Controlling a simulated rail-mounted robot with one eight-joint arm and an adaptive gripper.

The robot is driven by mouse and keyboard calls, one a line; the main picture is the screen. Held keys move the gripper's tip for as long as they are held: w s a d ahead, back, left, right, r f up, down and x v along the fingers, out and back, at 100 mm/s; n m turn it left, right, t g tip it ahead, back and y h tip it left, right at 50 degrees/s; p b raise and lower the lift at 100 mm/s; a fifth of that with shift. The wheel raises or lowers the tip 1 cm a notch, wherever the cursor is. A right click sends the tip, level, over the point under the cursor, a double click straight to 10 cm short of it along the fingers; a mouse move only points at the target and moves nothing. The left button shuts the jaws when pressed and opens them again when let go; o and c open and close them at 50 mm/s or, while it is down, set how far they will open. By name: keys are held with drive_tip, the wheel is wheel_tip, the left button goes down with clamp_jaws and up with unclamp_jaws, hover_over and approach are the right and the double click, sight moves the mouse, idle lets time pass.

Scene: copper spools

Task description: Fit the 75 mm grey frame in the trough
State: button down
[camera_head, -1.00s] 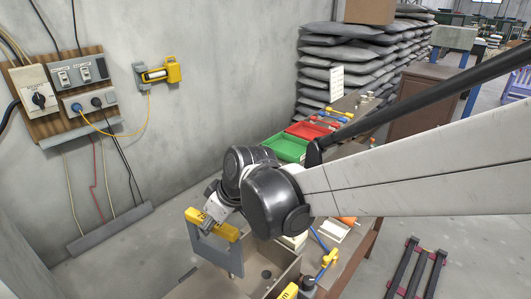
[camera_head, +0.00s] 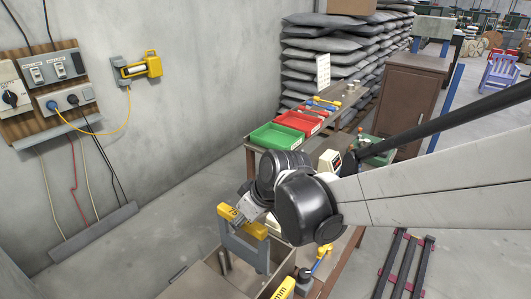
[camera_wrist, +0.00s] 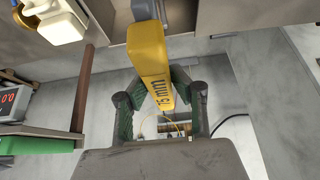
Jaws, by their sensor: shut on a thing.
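My gripper (camera_head: 244,214) is shut on the yellow handle bar of a grey frame (camera_head: 245,250). The frame is a grey upside-down U hanging below the bar. In the wrist view the yellow bar (camera_wrist: 151,55), with partly readable "5 mm" lettering, lies between my gripper's green-lined fingers (camera_wrist: 158,104). The beige, open-topped trough (camera_head: 205,285) is at the bottom of the head view, cut by the picture edge. The frame's legs overlap the trough's opening in the picture. I cannot tell whether they are inside it or above it.
Another yellow piece marked "mm" (camera_head: 284,288) shows at the trough's right end. A workbench behind carries a green bin (camera_head: 276,137), a red bin (camera_head: 300,122) and small tools. A concrete wall with an electrical panel (camera_head: 48,85) stands at left. Black rails (camera_head: 405,265) lie on the floor at right.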

sight(266, 239)
drive_tip(key=shift+f+b, duration=1.95)
drive_tip(key=shift+f, duration=1.15)
drive_tip(key=shift+f+b, duration=3.25)
drive_tip(key=shift+f, duration=0.45)
drive_tip(key=shift+f+b, duration=0.3)
drive_tip(key=shift+b, duration=0.05)
drive_tip(key=c, duration=1.4)
unclamp_jaws()
drive_tip(key=shift+c, duration=0.2)
drive_tip(key=shift+r, duration=0.1)
drive_tip(key=shift+v, duration=5.95)
drive_tip(key=shift+d, duration=0.15)
drive_tip(key=s+d+m+t+h, duration=0.1)
drive_tip(key=s+d+m, duration=0.2)
drive_tip(key=d, duration=0.5)
drive_tip(key=s+d+f+m+t+h+b, duration=0.1)
drive_tip(key=s+d+m+h, duration=0.1)
drive_tip(key=d, duration=0.6)
drive_tip(key=s+d+m+t+h+b, duration=0.1)
drive_tip(key=s+d+m, duration=0.3)
drive_tip(key=d, duration=0.5)
drive_tip(key=m+t+h, duration=0.1)
drive_tip(key=m, duration=0.1)
drive_tip(key=shift+s+f+m, duration=0.3)
drive_tip(key=shift+f, duration=0.1)
